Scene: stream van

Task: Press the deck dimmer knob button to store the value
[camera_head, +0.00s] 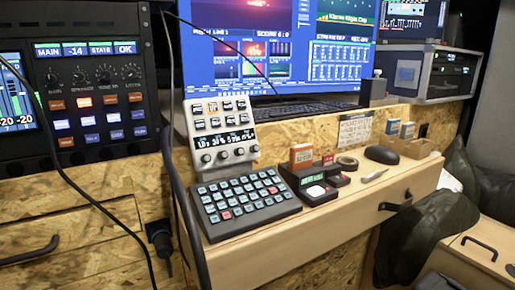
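A light grey control deck (191,122) leans upright at the back of the wooden desk, below and left of the monitor. It has rows of dark keys on top and a dark display strip (222,138) with small white readouts. I cannot read the readouts surely. A row of several round knobs (223,155) runs along its lower edge. I cannot tell from the lettering which knob is the dimmer. Nothing covers the knobs. Neither of my grippers is in view.
A black keypad (246,201) lies in front of the deck. A small black device (316,191) with a lit button stands to its right. A black cable (172,150) hangs left of the deck. A rack panel (90,100) stands left. The desk's front right is mostly clear.

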